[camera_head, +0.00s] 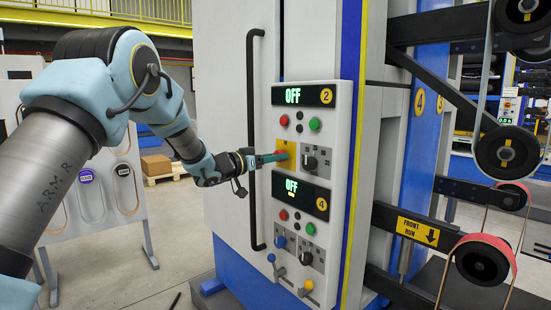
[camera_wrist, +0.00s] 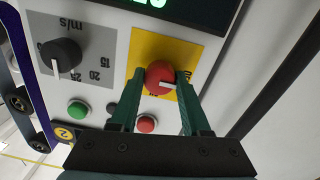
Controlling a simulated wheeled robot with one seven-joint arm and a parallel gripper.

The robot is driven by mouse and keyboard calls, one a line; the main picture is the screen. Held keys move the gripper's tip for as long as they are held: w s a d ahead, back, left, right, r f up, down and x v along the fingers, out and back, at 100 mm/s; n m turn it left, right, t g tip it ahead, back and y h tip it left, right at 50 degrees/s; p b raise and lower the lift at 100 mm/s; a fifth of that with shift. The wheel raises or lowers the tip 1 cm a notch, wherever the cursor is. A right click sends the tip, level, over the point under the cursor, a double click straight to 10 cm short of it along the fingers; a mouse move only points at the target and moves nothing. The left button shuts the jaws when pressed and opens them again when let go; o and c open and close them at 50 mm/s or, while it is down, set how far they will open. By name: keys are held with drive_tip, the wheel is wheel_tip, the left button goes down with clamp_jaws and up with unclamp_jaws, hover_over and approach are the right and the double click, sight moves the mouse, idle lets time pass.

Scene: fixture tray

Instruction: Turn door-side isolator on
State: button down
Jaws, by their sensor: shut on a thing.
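The red rotary isolator knob (camera_wrist: 160,77) sits on a yellow plate (camera_wrist: 152,48) in the wrist view. Its pale pointer mark lies toward the right finger. Lettering on the plate is partly hidden by the fingers. My gripper (camera_wrist: 161,82) has its green fingers on either side of the knob, shut on it. In the head view, my gripper (camera_head: 281,156) reaches in from the left to the yellow plate (camera_head: 290,150) on the upper panel, marked 2. The display (camera_head: 303,95) above it reads OFF in green.
A black dial (camera_head: 316,158) sits close right of the yellow plate. Red and green buttons (camera_head: 315,124) sit above. A vertical black handle (camera_head: 252,140) stands left of the panels.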

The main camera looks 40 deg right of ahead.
drive_tip(key=shift+f+b, duration=0.1)
drive_tip(key=shift+b, duration=0.2)
drive_tip(key=shift+m+b, duration=8.8)
drive_tip(key=shift+b, duration=0.35)
drive_tip(key=shift+c, duration=1.8)
unclamp_jaws()
drive_tip(key=shift+a, duration=0.1)
